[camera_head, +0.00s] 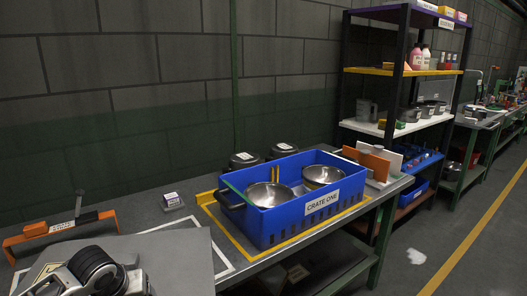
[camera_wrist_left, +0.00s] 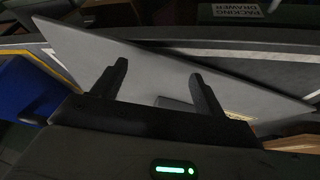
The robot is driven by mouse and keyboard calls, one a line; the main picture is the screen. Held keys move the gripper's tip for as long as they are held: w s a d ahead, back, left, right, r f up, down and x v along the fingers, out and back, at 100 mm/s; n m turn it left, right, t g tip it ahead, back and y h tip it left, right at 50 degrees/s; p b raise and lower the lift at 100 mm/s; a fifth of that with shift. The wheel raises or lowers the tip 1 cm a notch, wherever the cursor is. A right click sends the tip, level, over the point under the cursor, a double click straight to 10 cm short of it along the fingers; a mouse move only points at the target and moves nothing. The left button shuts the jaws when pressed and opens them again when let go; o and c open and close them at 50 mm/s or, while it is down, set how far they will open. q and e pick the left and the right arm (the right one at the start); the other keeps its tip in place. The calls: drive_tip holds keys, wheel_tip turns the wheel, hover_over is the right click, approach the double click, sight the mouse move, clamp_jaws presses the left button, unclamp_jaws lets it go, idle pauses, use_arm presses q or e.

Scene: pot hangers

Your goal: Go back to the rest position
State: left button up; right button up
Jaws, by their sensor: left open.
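My left gripper (camera_wrist_left: 157,82) is open in the left wrist view, with two dark fingers wide apart and nothing between them. A flat grey panel (camera_wrist_left: 135,60) lies behind the fingers; I cannot tell whether they touch it. In the head view, grey and black arm parts at the lower left look like mine, but no gripper fingers are clear there. My right gripper is in neither view. The blue crate (camera_head: 312,209) labelled CRATE ONE stands on the workbench (camera_head: 345,213) with steel pots (camera_head: 269,193) in it.
Orange and white upright plates (camera_head: 372,163) stand right of the crate. An orange bracket (camera_head: 57,228) is at the left, near a small labelled block (camera_head: 173,200). Dark lidded pots (camera_head: 244,159) stand behind the crate. A shelf unit (camera_head: 405,73) rises at the right, beside open floor.

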use_arm(q)
drive_tip(key=s+d+f+m+t+h, duration=0.1)
drive_tip(key=s+d+f+m+h, duration=0.3)
drive_tip(key=d+f, duration=0.5)
drive_tip(key=s+d+f+m+t, duration=0.1)
drive_tip(key=s+d+t, duration=0.1)
drive_tip(key=s+d, duration=0.2)
drive_tip(key=s+d+f+m+t, duration=0.1)
drive_tip(key=s+d, duration=0.4)
drive_tip(key=s, duration=0.6)
drive_tip(key=shift+s+f+m+t, duration=0.3)
drive_tip(key=shift+m+t, duration=0.2)
drive_tip(key=shift+t, duration=0.2)
drive_tip(key=shift+d, duration=0.1)
